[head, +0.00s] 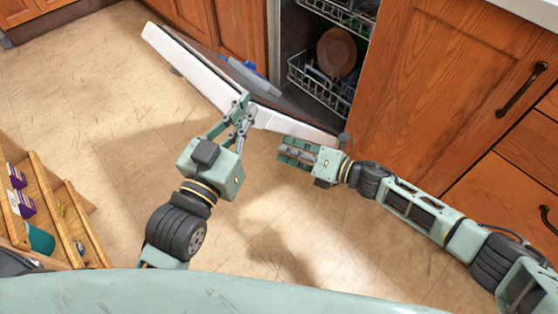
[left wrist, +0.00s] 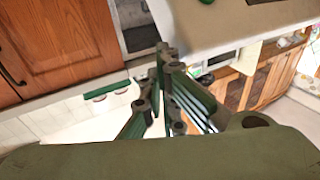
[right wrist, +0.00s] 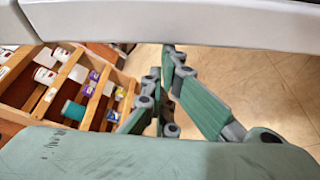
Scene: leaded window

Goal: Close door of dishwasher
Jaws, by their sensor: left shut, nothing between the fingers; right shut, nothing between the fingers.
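The dishwasher door (head: 192,72) hangs open, its long white edge slanting from upper left to lower right in the head view. The dishwasher (head: 290,35) behind it shows its inside, with racks and a brown plate (head: 336,52). My left gripper (head: 243,100) is shut and empty, overlapping the door's white edge; I cannot tell if it touches. It also shows in the left wrist view (left wrist: 167,58). My right gripper (head: 282,151) is shut and empty, just below the door's right end. In the right wrist view, a pale slab, probably the door (right wrist: 180,22), crosses above its fingers (right wrist: 172,58).
The lower rack (head: 318,88) sits inside the dishwasher. Wooden cabinets (head: 440,85) flank it on the right, with dark handles. A wooden shelf (head: 55,215) with small packages and a teal cup stands at lower left. The tiled floor (head: 110,130) between is clear.

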